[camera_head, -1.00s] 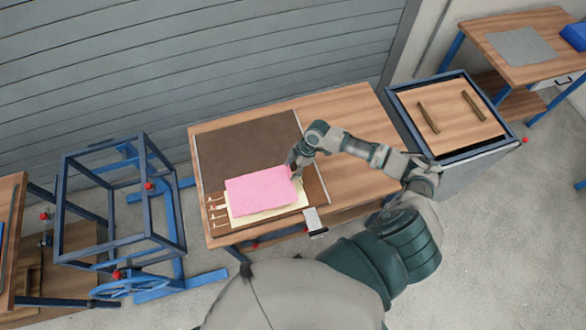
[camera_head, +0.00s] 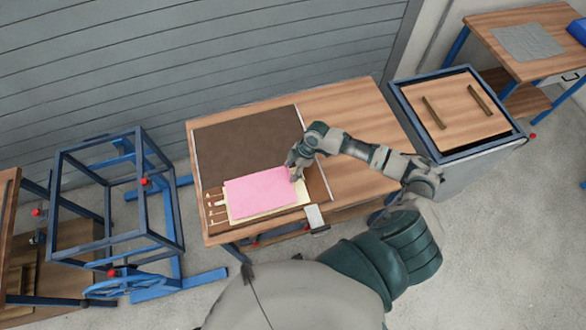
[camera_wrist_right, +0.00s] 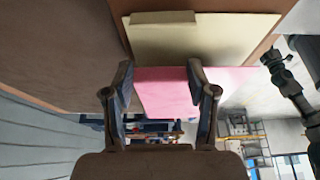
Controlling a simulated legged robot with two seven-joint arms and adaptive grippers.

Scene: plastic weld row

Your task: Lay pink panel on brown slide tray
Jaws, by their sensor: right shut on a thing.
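The pink panel (camera_head: 260,193) is a flat rectangle over a cream panel (camera_head: 303,199) at the front of the brown slide tray (camera_head: 240,147) on the wooden table. My right gripper (camera_head: 295,172) is shut on the pink panel's right end. In the right wrist view the pink panel (camera_wrist_right: 165,92) shows between the fingers of my right gripper (camera_wrist_right: 161,85), with the cream panel (camera_wrist_right: 205,40) beyond. Whether the pink panel touches the cream one is unclear.
Small pegs (camera_head: 212,212) stand at the tray's left front edge, and a metal clamp (camera_head: 316,217) sits at the table's front. The table's right part (camera_head: 345,105) is clear. A blue frame stand (camera_head: 120,200) stands left; a wood-topped cabinet (camera_head: 455,110) stands right.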

